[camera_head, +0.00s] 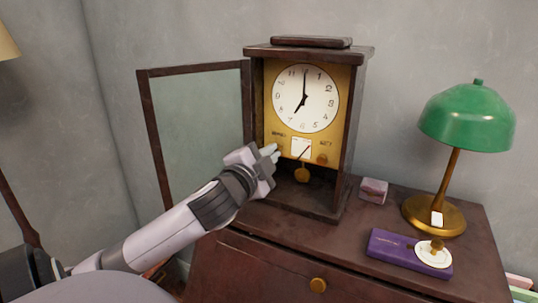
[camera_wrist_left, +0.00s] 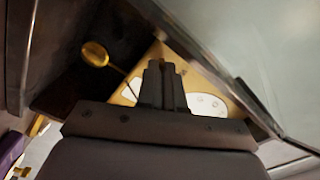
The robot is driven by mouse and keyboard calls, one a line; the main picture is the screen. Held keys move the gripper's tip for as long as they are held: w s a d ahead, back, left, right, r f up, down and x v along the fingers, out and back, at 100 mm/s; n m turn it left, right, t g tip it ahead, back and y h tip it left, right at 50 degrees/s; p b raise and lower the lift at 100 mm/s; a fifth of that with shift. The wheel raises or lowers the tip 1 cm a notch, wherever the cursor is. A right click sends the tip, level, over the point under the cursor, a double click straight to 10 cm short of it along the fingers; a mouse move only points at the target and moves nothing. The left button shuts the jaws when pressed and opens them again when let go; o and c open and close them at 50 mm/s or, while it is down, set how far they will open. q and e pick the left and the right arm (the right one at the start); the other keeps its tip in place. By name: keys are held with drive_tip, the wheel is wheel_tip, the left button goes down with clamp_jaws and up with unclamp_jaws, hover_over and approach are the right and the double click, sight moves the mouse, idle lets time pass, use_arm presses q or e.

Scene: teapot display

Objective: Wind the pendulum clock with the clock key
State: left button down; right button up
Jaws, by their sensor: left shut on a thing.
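The pendulum clock (camera_head: 355,100) stands on the cabinet with its glass door (camera_head: 200,120) swung open to the left. Its white dial (camera_head: 305,98) sits on a brass plate, and the pendulum bob (camera_head: 302,174) hangs below. The bob also shows in the left wrist view (camera_wrist_left: 95,53). My left gripper (camera_head: 274,153) is at the lower left of the brass plate, its fingertips close to the face. It also shows in the left wrist view (camera_wrist_left: 163,78). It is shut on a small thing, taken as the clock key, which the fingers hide. My right gripper is out of view.
A green lamp (camera_head: 467,118) stands right of the clock on the cabinet top (camera_head: 385,215). A small pinkish box (camera_head: 373,190) is near the clock. The open door is close to my left arm.

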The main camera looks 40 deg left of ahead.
use_arm(q)
drive_tip(key=m, duration=1.1)
drive_tip(key=shift+r, duration=0.4)
drive_tip(key=shift+a+m, duration=0.1)
drive_tip(key=shift+m, duration=0.3)
drive_tip(key=c, duration=1.3)
unclamp_jaws()
drive_tip(key=shift+w+f, duration=0.1)
drive_tip(key=shift+f, duration=0.1)
